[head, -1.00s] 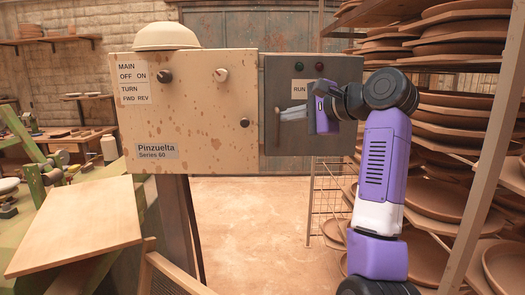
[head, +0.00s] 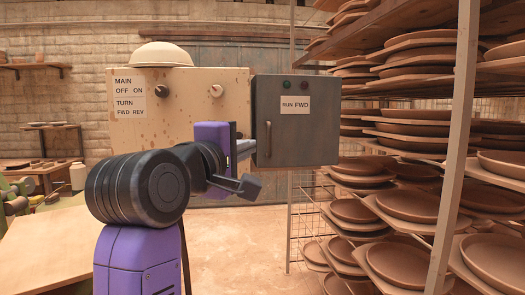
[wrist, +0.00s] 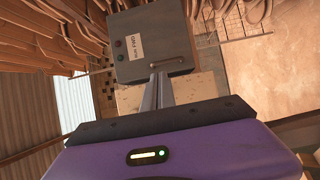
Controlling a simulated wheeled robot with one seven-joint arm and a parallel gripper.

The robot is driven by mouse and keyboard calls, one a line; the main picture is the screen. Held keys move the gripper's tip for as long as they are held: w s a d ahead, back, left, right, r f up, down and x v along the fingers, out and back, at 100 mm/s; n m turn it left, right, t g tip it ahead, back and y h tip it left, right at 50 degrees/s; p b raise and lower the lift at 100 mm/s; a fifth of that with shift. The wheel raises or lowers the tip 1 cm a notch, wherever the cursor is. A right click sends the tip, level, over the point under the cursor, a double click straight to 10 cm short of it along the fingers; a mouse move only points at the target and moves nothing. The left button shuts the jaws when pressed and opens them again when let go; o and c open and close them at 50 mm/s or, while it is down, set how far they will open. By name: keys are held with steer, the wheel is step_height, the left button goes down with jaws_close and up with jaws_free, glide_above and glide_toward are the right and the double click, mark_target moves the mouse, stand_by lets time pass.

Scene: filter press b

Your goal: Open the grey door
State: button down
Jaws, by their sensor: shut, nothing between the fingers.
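The grey door (head: 310,137) is the dark front of the box joined to the right of the cream cabinet, and it looks closed. Its upright bar handle (head: 267,139) is near its left edge. My gripper (head: 249,147) is just left of the handle in the head view, its fingers together and empty. In the wrist view the door (wrist: 140,61) is ahead of my fingers (wrist: 162,77), with the handle (wrist: 168,63) lying across the picture close to the fingertips. I cannot tell if they touch.
The cream cabinet (head: 190,90) with knobs and a bowl on top (head: 160,54) stands left of the door. Racks of clay plates (head: 415,143) fill the right side. A wooden board (head: 45,250) is at lower left. Open floor (head: 240,235) lies below the cabinet.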

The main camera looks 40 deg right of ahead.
steer(key=d+p, duration=0.3)
steer(key=d, duration=0.6)
steer(key=shift+w+d+f+p, duration=0.2)
steer(key=shift+d+f+p, duration=0.1)
steer(key=shift+d+f, duration=0.1)
steer(key=shift+w, duration=0.1)
stand_by(1.4)
